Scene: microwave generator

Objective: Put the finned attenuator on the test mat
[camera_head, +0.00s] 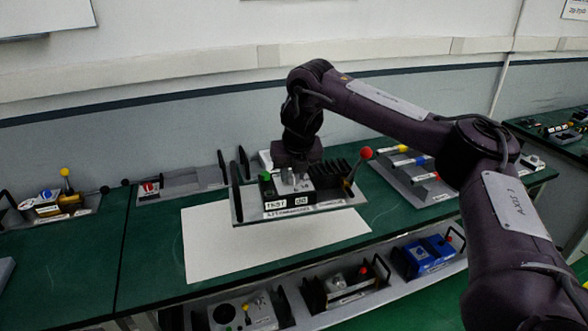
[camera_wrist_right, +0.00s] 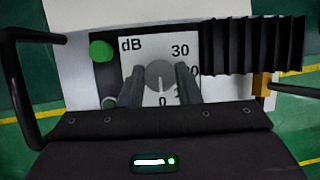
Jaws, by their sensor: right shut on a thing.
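The finned attenuator (camera_head: 288,190) has a grey base plate with black upright ends, a dark box, black fins and a red-ball lever. My right gripper (camera_head: 290,172) is above it. In the wrist view, its two fingers (camera_wrist_right: 162,88) are shut on the grey knob of the dB dial (camera_wrist_right: 130,72); the black fins (camera_wrist_right: 250,45) are at the right. The white test mat (camera_head: 215,250) lies on the green bench, and the attenuator is over its back right part in the head view. Any gap beneath the plate is hard to judge. My left gripper is not in view.
Grey-based units stand on the bench, at the left (camera_head: 62,203), behind the mat (camera_head: 165,185) and at the right (camera_head: 415,175). A lower shelf holds more units, including a blue one (camera_head: 430,253). The mat's front left is bare.

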